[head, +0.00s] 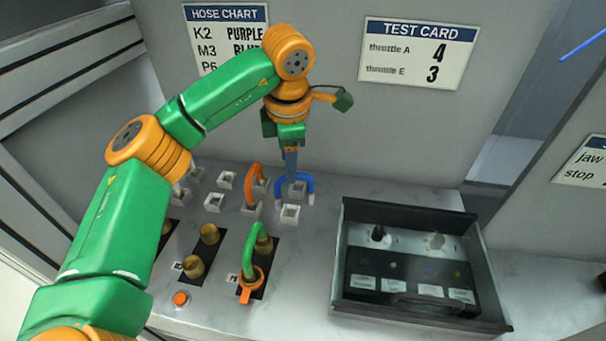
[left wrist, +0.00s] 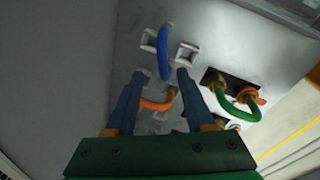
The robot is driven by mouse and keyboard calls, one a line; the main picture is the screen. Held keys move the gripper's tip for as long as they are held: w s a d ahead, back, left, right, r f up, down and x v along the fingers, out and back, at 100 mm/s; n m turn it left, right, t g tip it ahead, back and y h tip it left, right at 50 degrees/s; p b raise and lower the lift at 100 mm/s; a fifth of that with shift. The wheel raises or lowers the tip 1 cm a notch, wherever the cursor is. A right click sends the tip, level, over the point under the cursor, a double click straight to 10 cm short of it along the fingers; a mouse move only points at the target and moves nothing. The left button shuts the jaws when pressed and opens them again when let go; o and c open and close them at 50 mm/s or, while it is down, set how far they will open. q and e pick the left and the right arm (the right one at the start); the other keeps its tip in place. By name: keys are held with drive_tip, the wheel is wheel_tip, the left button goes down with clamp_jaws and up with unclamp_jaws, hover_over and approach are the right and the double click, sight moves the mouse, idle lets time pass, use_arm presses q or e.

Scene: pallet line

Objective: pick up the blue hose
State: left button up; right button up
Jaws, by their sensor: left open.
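The blue hose (head: 308,183) is a short arch with its ends at two pale square sockets on the grey bench. It also shows in the left wrist view (left wrist: 164,55), just beyond the fingertips. My left gripper (head: 291,170) points down at the blue hose from above. In the left wrist view its two blue fingers (left wrist: 161,76) are apart, with the near end of the hose in line with the gap. I cannot tell whether the fingers touch the hose. My right gripper is not in view.
An orange hose (head: 252,184) stands close left of the blue one. A green hose (head: 250,242) arches nearer the front, by brass fittings (head: 194,267). A dark open-topped box (head: 420,318) stands right. A wall with a hose chart (head: 226,14) and test card (head: 418,52) rises behind.

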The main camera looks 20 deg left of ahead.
sight(278, 197)
use_arm(q)
drive_tip(key=f, duration=0.1)
drive_tip(key=f+p, duration=0.1)
drive_tip(key=f, duration=0.3)
drive_tip(key=shift+a, duration=0.35)
drive_tip(key=shift+w+f, duration=0.15)
clamp_jaws()
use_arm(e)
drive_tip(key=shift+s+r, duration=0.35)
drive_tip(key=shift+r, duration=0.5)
